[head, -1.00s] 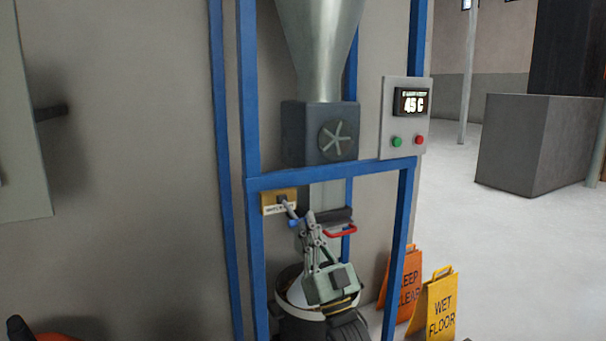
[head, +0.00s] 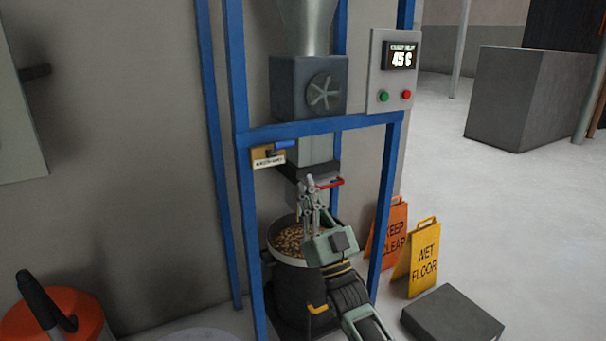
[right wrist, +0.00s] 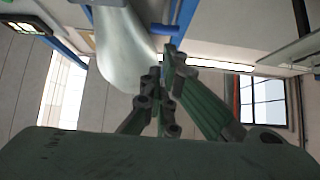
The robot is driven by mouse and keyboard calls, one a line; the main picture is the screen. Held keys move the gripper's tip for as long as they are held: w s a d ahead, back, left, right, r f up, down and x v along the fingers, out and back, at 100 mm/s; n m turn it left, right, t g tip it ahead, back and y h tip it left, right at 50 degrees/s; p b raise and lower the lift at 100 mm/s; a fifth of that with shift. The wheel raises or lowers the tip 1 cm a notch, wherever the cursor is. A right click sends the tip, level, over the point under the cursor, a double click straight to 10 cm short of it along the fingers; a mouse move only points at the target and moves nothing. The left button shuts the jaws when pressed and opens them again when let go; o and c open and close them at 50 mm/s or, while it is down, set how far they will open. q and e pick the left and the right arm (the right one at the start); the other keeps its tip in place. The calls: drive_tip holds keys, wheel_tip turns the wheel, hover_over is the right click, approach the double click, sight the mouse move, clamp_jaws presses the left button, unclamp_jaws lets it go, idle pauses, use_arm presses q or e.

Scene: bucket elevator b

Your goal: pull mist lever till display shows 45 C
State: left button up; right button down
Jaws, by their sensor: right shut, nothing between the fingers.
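The mist lever, with a blue handle (head: 285,144), sits on a brass-coloured plate (head: 268,155) on the blue frame's crossbar; the small label on the plate is too small to read surely. The blue handle also shows in the right wrist view (right wrist: 164,29). The display (head: 401,56) on the grey panel reads 45 C. My right gripper (head: 308,182) is shut and empty, pointing up below and to the right of the lever, apart from it, near a red handle (head: 329,183) under the chute. My left gripper is not in view.
A bucket of grain-like pieces (head: 289,239) stands inside the blue frame (head: 320,127) under my right arm. A yellow wet floor sign (head: 424,258), an orange keep clear sign (head: 396,231) and a dark block (head: 452,318) stand at the right.

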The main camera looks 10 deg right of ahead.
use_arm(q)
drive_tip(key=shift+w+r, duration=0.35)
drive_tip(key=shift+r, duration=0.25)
use_arm(e)
drive_tip(key=shift+w+f+v, duration=0.1)
drive_tip(key=shift+v, duration=1.2)
drive_tip(key=shift+w+f+v, duration=0.1)
drive_tip(key=shift+v, duration=1.2)
